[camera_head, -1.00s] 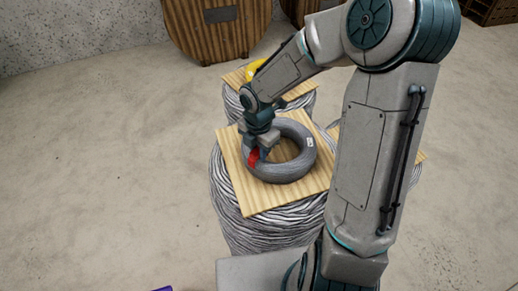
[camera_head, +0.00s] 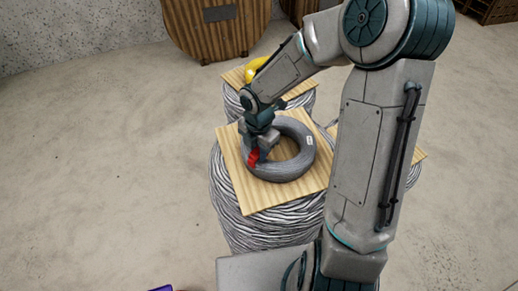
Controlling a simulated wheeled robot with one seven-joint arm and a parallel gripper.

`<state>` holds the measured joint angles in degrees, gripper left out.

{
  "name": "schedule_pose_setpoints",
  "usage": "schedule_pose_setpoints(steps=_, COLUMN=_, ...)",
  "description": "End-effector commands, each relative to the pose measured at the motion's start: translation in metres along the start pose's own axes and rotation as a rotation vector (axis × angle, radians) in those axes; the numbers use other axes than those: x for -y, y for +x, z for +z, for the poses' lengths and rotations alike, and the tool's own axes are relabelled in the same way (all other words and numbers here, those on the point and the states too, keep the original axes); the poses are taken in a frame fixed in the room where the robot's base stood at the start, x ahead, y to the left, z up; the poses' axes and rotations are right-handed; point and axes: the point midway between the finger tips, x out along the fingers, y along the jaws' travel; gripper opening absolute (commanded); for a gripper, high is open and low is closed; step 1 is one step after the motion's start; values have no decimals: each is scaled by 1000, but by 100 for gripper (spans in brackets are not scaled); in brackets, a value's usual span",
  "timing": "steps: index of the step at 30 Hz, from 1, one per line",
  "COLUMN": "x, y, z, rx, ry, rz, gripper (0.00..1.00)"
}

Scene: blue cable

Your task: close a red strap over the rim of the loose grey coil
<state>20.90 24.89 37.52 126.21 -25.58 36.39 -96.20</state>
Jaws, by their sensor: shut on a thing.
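The loose grey coil (camera_head: 301,164) lies flat on a square wooden board, with a small white label on its right side. The red strap (camera_head: 253,157) is at the coil's left rim, right under my gripper (camera_head: 257,150). My gripper points down and is shut on the red strap. The fingertips are small and partly hidden by the wrist. I cannot tell whether the strap goes fully around the rim.
The wooden board (camera_head: 262,198) rests on a large bundle of grey cable (camera_head: 265,230). Behind it, a yellow object (camera_head: 255,68) sits on another board. A wooden cable drum (camera_head: 216,40) stands at the back wall. The concrete floor at left is clear.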

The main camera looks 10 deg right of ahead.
Motion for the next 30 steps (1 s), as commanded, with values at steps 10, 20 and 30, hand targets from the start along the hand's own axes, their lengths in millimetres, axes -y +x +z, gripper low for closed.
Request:
schedule_pose_setpoints(steps=10, x=0, y=11, z=0, rx=0, ry=1, rz=0, gripper=1)
schedule_pose_setpoints(steps=20, x=0, y=10, z=0, rx=0, ry=0, rz=0, gripper=1)
schedule_pose_setpoints(steps=30, x=0, y=14, z=0, rx=0, ry=1, rz=0, gripper=1)
